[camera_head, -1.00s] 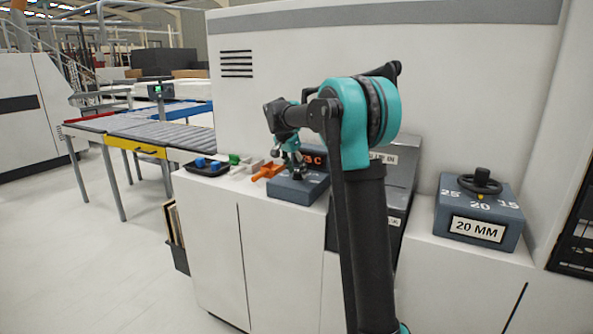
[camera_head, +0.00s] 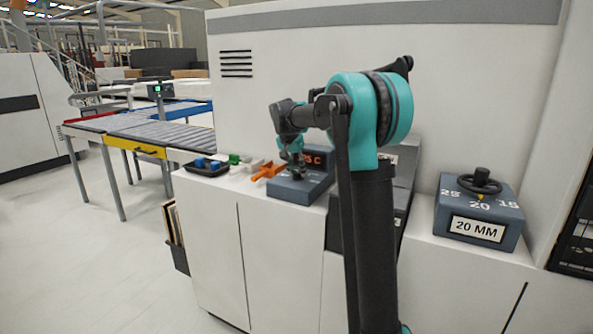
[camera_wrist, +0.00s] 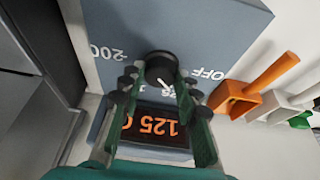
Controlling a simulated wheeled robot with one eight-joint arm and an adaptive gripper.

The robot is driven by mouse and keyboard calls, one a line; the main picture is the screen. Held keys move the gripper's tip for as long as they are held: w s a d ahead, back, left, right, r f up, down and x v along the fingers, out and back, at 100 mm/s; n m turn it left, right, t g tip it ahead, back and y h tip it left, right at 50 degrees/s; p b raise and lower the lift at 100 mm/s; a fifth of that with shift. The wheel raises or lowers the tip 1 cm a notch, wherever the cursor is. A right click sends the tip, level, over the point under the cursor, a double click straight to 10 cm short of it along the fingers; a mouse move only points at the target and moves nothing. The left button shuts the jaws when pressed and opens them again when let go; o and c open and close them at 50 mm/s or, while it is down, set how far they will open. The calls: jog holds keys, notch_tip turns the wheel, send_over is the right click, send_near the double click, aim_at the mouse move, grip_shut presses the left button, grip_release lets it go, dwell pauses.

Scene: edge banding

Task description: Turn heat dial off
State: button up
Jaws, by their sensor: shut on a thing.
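The heat dial (camera_wrist: 161,68) is a dark round knob with a pale pointer line on a blue-grey control box (camera_wrist: 215,30); the box also shows in the head view (camera_head: 292,190). White marks on its face read "200" at left and "OFF" at right. An orange display (camera_wrist: 153,124) reads about 125 C. My gripper (camera_wrist: 161,75) is shut on the dial, with a finger on each side of it. In the head view my gripper (camera_head: 297,170) is over the box, and the dial is hidden behind it.
An orange scoop-like tool (camera_wrist: 252,90) and a white one (camera_wrist: 288,104) lie beside the box. A black tray (camera_head: 207,168) with blue pieces stands further left. A second dial box (camera_head: 479,213) labelled 20 MM is at right. A tall white machine wall (camera_head: 300,75) rises behind.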

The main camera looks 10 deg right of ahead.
jog(key=n, duration=0.1)
jog(key=n+y, duration=0.1)
jog(key=n, duration=0.2)
jog(key=shift+s+d+n+t+y, duration=0.1)
jog(key=shift+d+n+t+y, duration=0.15)
jog(key=shift+n+t+y, duration=0.05)
jog(key=n, duration=0.2)
jog(key=n+y, duration=0.1)
jog(key=n, duration=0.1)
jog(key=shift+d+y, duration=0.1)
jog(key=shift+y, duration=0.2)
jog(key=shift+n, duration=0.3)
jog(key=o, duration=1.2)
jog(key=shift+c, duration=0.2)
jog(key=v, duration=1.2)
jog(key=shift+s+d, duration=0.1)
jog(key=shift+d, duration=0.05)
jog(key=shift+f, duration=0.1)
